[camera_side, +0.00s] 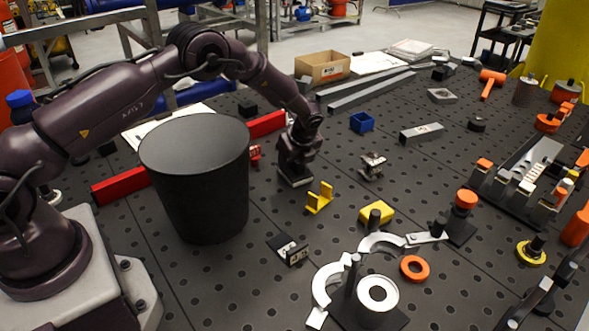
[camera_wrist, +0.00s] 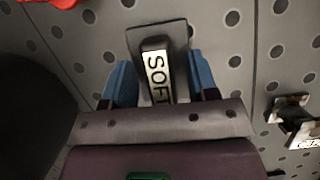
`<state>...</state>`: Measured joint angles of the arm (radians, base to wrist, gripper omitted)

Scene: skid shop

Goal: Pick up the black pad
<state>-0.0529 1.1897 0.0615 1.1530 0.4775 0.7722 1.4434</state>
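A black pad (camera_wrist: 178,38) with a raised block and a white label reading "SOFT" lies on the perforated table in the wrist view. The two blue fingers of my gripper (camera_wrist: 160,66) stand on either side of it, with gaps visible beside the raised block. My gripper looks open around the pad. In the side view my gripper (camera_side: 296,172) points down close to the table, and it hides most of what is beneath it.
A large black bin (camera_side: 195,185) stands close left of my gripper. A yellow bracket (camera_side: 319,198), a small metal clamp (camera_side: 372,166) and a black labelled bracket (camera_side: 288,248) are nearby. A red bar (camera_side: 267,124) lies behind. Bare table shows between them.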

